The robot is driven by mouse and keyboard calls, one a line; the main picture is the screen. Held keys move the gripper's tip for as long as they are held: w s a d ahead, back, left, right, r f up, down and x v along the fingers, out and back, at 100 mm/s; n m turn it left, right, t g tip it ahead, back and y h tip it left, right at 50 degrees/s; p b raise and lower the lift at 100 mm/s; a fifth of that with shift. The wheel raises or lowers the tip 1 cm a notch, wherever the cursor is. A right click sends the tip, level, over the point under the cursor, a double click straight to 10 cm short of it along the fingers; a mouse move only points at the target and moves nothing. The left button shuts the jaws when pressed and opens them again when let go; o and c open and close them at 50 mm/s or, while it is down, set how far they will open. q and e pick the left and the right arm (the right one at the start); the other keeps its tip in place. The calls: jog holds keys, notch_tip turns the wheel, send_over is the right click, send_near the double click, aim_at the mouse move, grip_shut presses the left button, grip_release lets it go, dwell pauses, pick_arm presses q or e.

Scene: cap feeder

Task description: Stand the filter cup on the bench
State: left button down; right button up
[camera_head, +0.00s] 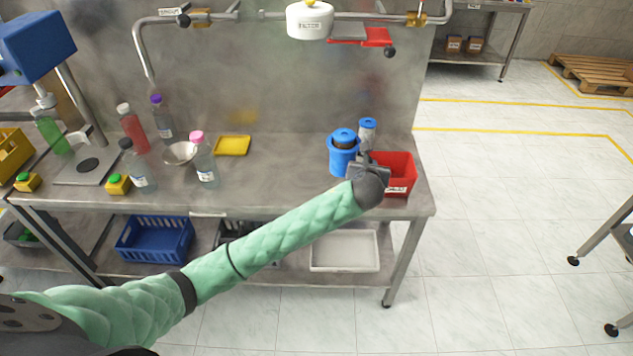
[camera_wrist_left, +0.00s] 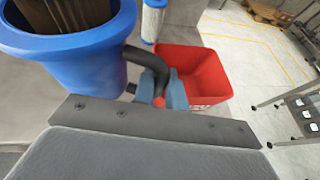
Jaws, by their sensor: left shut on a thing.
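The filter cup (camera_head: 337,163) is blue, with a thick rim and a brown pleated filter inside. It is upright or nearly so at the right part of the bench (camera_head: 285,165). I cannot tell whether its base touches the bench top. In the left wrist view the cup (camera_wrist_left: 100,70) fills the upper left, and its dark curved handle (camera_wrist_left: 137,55) sticks out to the right. My left gripper (camera_head: 362,164) is at the cup's right side, and in the left wrist view its fingers (camera_wrist_left: 165,85) are shut on the handle. My right gripper is in no view.
A red bin (camera_head: 402,172) stands close right of the cup, near the bench's right end. A white filter cartridge with a blue cap (camera_head: 367,130) stands just behind. Bottles, a metal bowl (camera_head: 180,153) and a yellow tray (camera_head: 233,145) are further left. Bench between tray and cup is clear.

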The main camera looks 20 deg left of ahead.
aim_at(336, 167)
pick_arm(q)
jog(key=shift+w+d+r, duration=0.2)
jog(key=shift+w+d, duration=0.1)
jog(key=shift+w+a+f, duration=0.1)
jog(key=shift+w+a, duration=0.05)
jog(key=a+f+p, duration=0.1)
jog(key=a+f, duration=0.1)
jog(key=a, duration=0.1)
jog(key=w+a+f+p, duration=0.1)
jog(key=a+f+p, duration=0.1)
jog(key=a, duration=0.2)
jog(key=w+a+f+p, duration=0.1)
jog(key=a+f, duration=0.1)
jog(key=a, duration=0.1)
jog(key=shift+w+a+f, duration=0.1)
jog(key=shift+a+f, duration=0.2)
jog(key=shift+a, duration=0.05)
notch_tip(336, 167, down, 3)
jog(key=shift+a+f+p, duration=0.1)
jog(key=shift+f+p, duration=0.1)
jog(key=shift+p, duration=0.85)
jog(key=shift+f, duration=0.4)
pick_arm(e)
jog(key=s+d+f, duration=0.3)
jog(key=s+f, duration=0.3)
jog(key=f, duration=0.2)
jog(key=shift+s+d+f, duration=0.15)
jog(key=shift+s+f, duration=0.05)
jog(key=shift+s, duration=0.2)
